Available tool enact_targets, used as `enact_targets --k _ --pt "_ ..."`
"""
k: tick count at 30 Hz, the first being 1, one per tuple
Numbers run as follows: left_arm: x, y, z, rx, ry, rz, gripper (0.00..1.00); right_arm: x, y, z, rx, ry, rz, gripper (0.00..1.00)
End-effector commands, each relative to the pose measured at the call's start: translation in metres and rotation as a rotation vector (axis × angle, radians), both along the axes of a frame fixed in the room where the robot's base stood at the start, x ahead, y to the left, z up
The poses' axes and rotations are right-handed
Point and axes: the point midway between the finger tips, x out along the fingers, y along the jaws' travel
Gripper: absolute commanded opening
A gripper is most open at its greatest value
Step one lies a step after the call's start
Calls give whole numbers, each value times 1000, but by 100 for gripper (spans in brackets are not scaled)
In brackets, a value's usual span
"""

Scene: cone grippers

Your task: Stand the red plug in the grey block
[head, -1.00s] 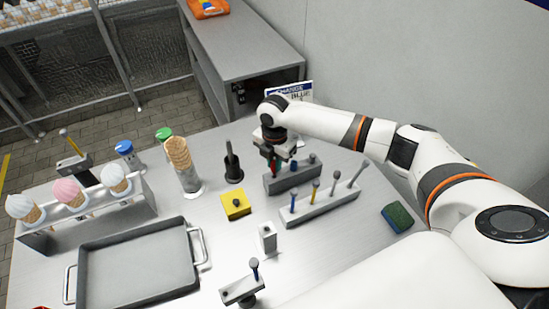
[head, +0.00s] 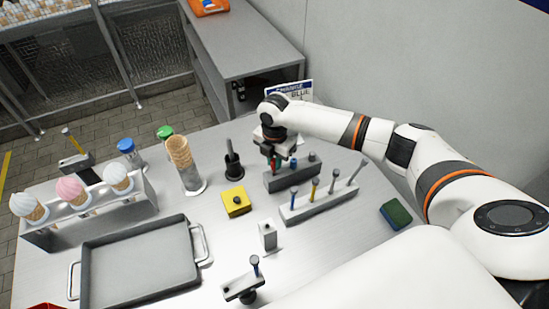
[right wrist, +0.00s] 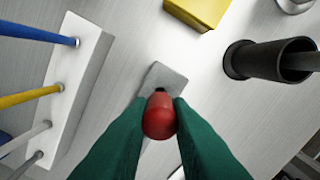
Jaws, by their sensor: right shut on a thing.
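My right gripper (head: 273,165) has green fingers and is shut on the red plug (right wrist: 159,116). The plug's rounded red end faces the camera in the right wrist view. In the head view, the gripper is over the left end of the dark grey block (head: 292,181). The grey block (right wrist: 166,75) also shows just beyond the plug in the right wrist view, with a dark spot on its top beside the plug. The fingers hide the rest of the block there. I cannot tell whether the plug's lower end is inside a hole. My left gripper is not in view.
A blue plug (head: 294,162) and a grey one stand in the block. A pale rack (head: 320,203) with several rods is in front. A yellow block (head: 236,204) and a dark cup (head: 233,167) stand left. A sponge (head: 396,214) lies right.

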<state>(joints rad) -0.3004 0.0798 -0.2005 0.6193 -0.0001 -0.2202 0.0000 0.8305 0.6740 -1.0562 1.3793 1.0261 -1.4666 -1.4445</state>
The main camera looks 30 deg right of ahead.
Motion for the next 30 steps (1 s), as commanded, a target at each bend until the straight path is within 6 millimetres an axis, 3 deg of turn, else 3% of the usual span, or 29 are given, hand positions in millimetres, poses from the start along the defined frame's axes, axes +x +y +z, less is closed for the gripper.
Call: enact_targets --k 30 --pt "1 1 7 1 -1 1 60 0 0 0 -1 0 0 0"
